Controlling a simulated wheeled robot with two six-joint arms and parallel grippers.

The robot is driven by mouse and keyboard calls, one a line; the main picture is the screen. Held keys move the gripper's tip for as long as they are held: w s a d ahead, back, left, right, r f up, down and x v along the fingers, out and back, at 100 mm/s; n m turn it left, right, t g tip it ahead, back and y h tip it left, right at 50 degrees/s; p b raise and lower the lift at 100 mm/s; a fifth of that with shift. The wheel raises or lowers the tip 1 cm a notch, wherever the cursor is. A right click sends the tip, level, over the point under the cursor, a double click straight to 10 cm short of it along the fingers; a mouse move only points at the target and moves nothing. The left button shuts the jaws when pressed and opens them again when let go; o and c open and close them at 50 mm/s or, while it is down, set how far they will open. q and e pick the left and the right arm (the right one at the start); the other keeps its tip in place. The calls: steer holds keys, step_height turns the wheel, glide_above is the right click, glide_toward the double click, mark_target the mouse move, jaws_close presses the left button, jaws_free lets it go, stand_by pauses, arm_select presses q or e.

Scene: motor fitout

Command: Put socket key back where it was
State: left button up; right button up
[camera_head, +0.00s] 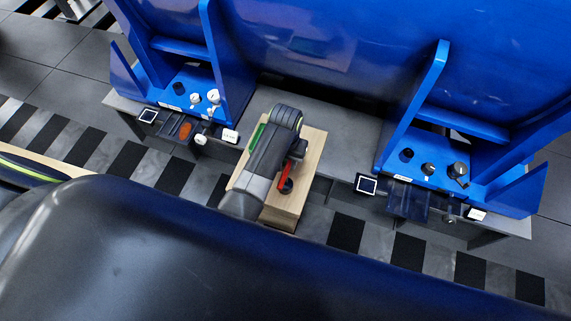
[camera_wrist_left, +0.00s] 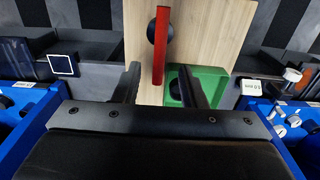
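A red bar (camera_wrist_left: 161,45) with a round black head (camera_wrist_left: 151,29) lies over a pale wooden board (camera_wrist_left: 215,30) in the left wrist view; I take it for the socket key, but cannot be sure. In the head view the red bar (camera_head: 283,175) shows on the board (camera_head: 311,150), partly hidden by my arm. My left gripper (camera_wrist_left: 160,88) is open, its fingers apart on either side of the bar's near end, with visible gaps. It also shows in the head view (camera_head: 297,152). A green tray (camera_wrist_left: 212,82) with a dark round item sits beside the right finger. My right gripper is not seen.
Blue stands with knobs flank the board, at left (camera_head: 180,90) and right (camera_head: 410,155). A dark-screened square tag (camera_head: 366,184) and another (camera_head: 147,116) sit on the grey bench edge. An orange item (camera_head: 185,131) lies at left. A large blue body fills the back.

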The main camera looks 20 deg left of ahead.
arm_select(q)
steer(key=w+a+r+t, duration=0.4)
steer(key=a+r+t, duration=0.3)
steer(key=a+t, duration=0.2)
steer(key=s+a+f+g, duration=0.2)
steer(key=s+f, duration=0.6)
steer(key=f, duration=0.3)
steer(key=s+a+f+g, duration=0.2)
steer(key=s+f, duration=0.6)
steer(key=f, duration=0.3)
steer(key=s+a+f+g, duration=0.1)
steer(key=s+f, duration=0.3)
steer(key=s, duration=0.4)
steer(key=s+a+f+g, duration=0.1)
steer(key=s+f, duration=0.3)
steer(key=s, duration=0.5)
steer(key=s+a+f+n+g+y, duration=0.1)
steer(key=s+f, duration=0.3)
steer(key=s, duration=0.5)
steer(key=shift+a+f+g, duration=0.15)
steer(key=shift+a+g, duration=0.25)
steer(key=shift+a, duration=0.25)
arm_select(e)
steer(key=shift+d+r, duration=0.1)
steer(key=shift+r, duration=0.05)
